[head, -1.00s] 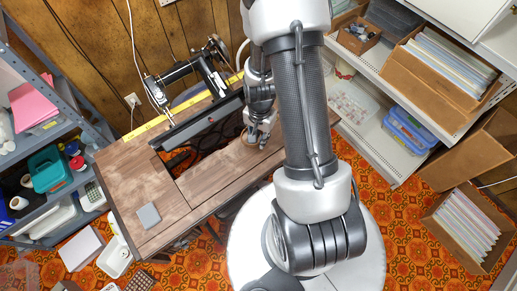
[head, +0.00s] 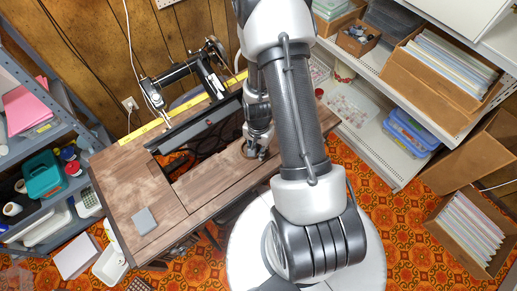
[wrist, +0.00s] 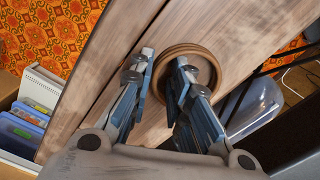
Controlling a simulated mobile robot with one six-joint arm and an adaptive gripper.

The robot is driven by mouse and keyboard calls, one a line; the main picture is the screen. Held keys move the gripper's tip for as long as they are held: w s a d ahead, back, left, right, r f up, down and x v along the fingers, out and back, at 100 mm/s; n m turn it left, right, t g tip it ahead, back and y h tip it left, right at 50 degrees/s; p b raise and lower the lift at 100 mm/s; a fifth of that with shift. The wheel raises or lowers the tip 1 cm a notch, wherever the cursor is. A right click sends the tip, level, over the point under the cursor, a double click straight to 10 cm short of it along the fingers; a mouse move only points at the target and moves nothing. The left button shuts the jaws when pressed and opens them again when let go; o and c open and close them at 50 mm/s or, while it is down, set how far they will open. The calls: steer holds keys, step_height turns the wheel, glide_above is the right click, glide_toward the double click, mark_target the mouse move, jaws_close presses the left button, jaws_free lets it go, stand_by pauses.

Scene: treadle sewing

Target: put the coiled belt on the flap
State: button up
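The coiled belt (wrist: 207,57) is a brown ring lying flat on the wooden cabinet top (wrist: 118,88) in the wrist view. In the head view the belt (head: 246,152) shows partly behind my gripper (head: 257,152), at the right part of the top. My gripper (wrist: 164,62) is open over the belt's left side. One fingertip is just outside the left rim and the other is over the ring's inside. I cannot tell whether the fingers touch it. The top has several seamed panels, including a left panel (head: 128,180); which one is the flap is not clear.
A black sewing machine (head: 180,75) stands behind the opening in the top, near a yellow tape measure (head: 160,128). A grey pad (head: 144,221) lies at the front left. Shelves flank the cabinet, with a blue bin (head: 410,130) at right. The middle front panel is clear.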

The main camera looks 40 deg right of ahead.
steer(key=o, duration=0.4)
steer(key=shift+r, duration=0.1)
steer(key=a+r+n+t+p, duration=0.1)
steer(key=a+r+n+p, duration=0.15)
steer(key=r, duration=1.25)
steer(key=a+r+n+t+p, duration=0.1)
steer(key=a+r+n+p, duration=0.2)
steer(key=r, duration=1.2)
steer(key=s+a+r+n+t, duration=0.2)
steer(key=s+a+r+n, duration=0.5)
steer(key=s+r, duration=0.4)
steer(key=shift+s+r+t+b, duration=0.15)
steer(key=shift+r+t+b, duration=0.2)
steer(key=shift+r, duration=0.6)
